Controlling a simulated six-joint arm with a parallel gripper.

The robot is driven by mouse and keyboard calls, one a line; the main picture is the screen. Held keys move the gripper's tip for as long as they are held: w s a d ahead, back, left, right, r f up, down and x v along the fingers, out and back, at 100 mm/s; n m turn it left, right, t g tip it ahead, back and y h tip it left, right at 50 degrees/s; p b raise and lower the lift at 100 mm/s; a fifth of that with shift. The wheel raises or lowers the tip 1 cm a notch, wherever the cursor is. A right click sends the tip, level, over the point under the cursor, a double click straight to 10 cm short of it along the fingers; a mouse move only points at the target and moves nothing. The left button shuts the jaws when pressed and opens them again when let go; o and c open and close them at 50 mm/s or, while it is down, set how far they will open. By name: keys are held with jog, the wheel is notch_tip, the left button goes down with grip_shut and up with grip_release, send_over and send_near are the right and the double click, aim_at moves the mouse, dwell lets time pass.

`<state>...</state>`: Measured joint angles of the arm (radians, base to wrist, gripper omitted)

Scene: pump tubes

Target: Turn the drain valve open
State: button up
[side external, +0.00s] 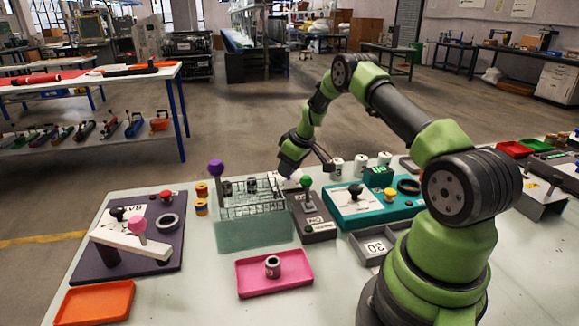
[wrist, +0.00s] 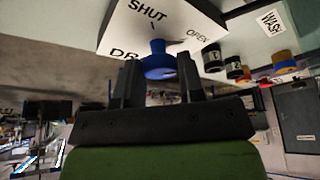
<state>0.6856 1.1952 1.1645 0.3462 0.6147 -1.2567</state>
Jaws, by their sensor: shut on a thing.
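The drain valve is a white box (wrist: 125,30) with the words SHUT and OPEN and a partly hidden word starting "DR". Its blue knob (wrist: 158,66) sits between the two fingers of my gripper (wrist: 159,78), which is shut on it. A small dark mark above the knob lies close to SHUT. In the side external view my gripper (side external: 292,168) is low at the table's far side, behind the wire rack. Only a bit of white shows by it there, and the blue knob is hidden.
A wire rack (side external: 250,208) and a grey block with a green-knobbed lever (side external: 313,222) stand close in front of my gripper. A purple-knobbed post (side external: 216,170) rises to the left. A teal panel (side external: 375,208) lies to the right. Black and yellow spools (wrist: 236,68) stand near the valve.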

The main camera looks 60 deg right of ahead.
dwell(0.3)
jog(key=o, duration=0.9)
jog(key=shift+r, duration=0.1)
jog(key=v, duration=0.9)
jog(key=shift+s+r, duration=0.2)
jog(key=shift+r, duration=0.15)
